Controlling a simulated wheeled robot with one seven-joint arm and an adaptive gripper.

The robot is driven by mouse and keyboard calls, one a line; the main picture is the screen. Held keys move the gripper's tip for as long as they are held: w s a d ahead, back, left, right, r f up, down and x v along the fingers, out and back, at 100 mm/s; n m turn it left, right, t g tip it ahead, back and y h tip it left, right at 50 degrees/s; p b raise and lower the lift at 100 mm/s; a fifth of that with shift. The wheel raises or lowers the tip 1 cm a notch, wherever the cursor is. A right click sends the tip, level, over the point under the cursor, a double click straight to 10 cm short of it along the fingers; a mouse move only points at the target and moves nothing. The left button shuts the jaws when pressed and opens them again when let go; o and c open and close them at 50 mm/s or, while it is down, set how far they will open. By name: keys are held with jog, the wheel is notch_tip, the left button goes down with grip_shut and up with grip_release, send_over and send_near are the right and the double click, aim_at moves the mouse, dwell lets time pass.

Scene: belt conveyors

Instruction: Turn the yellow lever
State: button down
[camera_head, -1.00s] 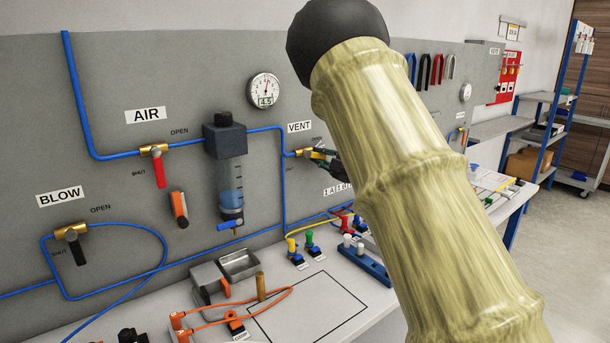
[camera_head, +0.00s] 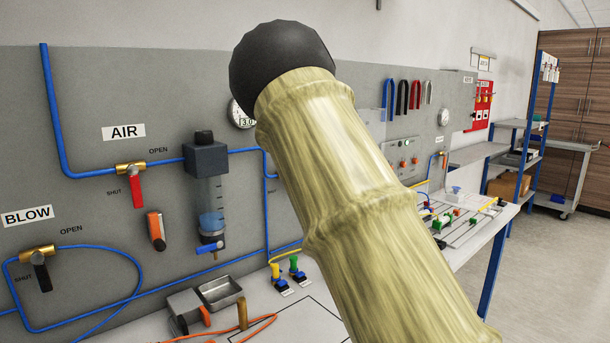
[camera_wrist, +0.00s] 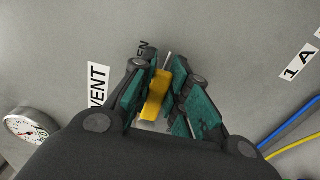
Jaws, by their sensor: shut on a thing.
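The yellow lever (camera_wrist: 156,97) shows in the wrist view between the two teal-padded fingers of my gripper (camera_wrist: 167,75). My gripper is shut on it, close to the grey panel beside the VENT label (camera_wrist: 97,85). The valve behind the lever is mostly hidden by the fingers. In the head view my arm covers the lever, the VENT label and my gripper.
On the panel (camera_head: 85,85) are a red lever (camera_head: 137,191) under AIR, a black lever (camera_head: 42,277) by BLOW, blue piping and a filter bowl (camera_head: 211,215). A partly covered gauge (camera_head: 238,113) reads about 3.0. A metal tray (camera_head: 221,291) stands on the bench below.

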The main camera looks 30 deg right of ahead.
jog(key=shift+f, duration=0.1)
jog(key=c, duration=1.4)
grip_release()
jog(key=shift+o, duration=0.2)
jog(key=shift+s, duration=0.15)
jog(key=s+d, duration=0.2)
jog(key=s, duration=0.9)
jog(key=shift+s+d, duration=0.15)
jog(key=shift+s, duration=0.15)
